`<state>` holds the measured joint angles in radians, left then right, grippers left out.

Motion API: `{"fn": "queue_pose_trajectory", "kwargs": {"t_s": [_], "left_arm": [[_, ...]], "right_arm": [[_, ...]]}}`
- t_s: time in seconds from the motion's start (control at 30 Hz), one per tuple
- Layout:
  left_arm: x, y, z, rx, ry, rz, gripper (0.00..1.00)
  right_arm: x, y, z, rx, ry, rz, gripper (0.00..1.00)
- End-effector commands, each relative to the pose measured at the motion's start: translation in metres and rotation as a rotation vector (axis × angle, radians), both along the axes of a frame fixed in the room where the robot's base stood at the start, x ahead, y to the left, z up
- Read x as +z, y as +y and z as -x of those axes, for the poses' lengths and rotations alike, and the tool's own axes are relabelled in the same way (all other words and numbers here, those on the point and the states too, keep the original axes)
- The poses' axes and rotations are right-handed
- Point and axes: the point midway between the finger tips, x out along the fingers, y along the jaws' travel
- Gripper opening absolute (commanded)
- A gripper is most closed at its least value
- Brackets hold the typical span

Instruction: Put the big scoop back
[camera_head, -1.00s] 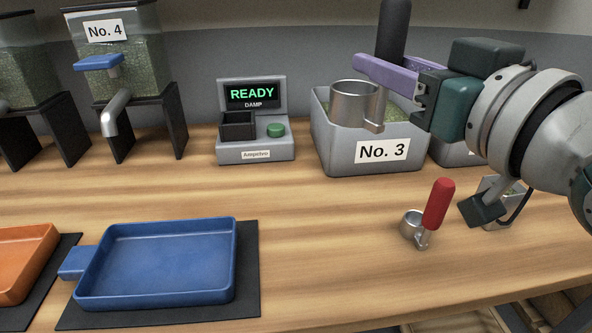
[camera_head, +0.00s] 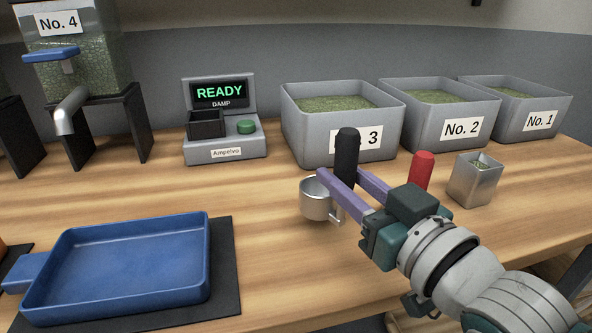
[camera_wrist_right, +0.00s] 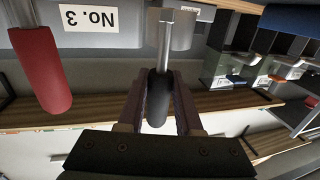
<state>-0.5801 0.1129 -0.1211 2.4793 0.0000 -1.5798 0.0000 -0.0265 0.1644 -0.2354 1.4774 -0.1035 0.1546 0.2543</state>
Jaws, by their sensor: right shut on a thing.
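The big scoop has a round metal cup (camera_head: 315,202) and an upright black handle (camera_head: 347,152). My right gripper (camera_head: 342,180) has its purple fingers shut around the black handle. The scoop is upright at the table, in front of the No. 3 bin; I cannot tell if its cup touches the wood. In the right wrist view the black handle (camera_wrist_right: 158,100) sits between the fingers, with the metal cup (camera_wrist_right: 181,30) beyond. My left gripper is not in view.
The No. 3 bin (camera_head: 300,143), No. 2 bin (camera_head: 424,139) and No. 1 bin (camera_head: 508,127) stand behind. A red-handled scoop (camera_head: 421,170) is right of the big scoop, partly hidden by my gripper. A metal cup (camera_head: 473,184) stands farther right. A blue tray (camera_head: 120,300) lies left.

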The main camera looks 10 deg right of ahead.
Motion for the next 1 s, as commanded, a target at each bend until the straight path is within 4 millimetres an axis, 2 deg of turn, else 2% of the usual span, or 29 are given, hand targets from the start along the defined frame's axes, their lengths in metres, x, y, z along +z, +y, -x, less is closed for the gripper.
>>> {"fn": "queue_pose_trajectory", "kwargs": {"t_s": [0.03,0.17,0.57,0.6,0.87,1.0], "left_arm": [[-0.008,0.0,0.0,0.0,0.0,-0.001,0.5],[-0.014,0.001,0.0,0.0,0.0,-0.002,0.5],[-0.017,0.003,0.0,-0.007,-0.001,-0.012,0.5],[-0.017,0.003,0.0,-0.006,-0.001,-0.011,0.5],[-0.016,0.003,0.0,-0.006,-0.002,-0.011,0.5],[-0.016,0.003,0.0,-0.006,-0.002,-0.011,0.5]], "right_arm": [[-0.012,0.0,0.0,-0.001,0.001,-0.001,0.0],[-0.029,0.0,0.0,-0.001,0.001,-0.001,0.0],[-0.033,0.0,0.0,0.0,-0.001,0.0,0.0],[-0.034,0.0,0.0,0.0,0.001,0.0,0.35],[-0.033,0.0,0.0,0.0,0.002,0.001,0.64],[-0.033,0.0,0.0,0.0,0.002,0.001,0.64]]}}
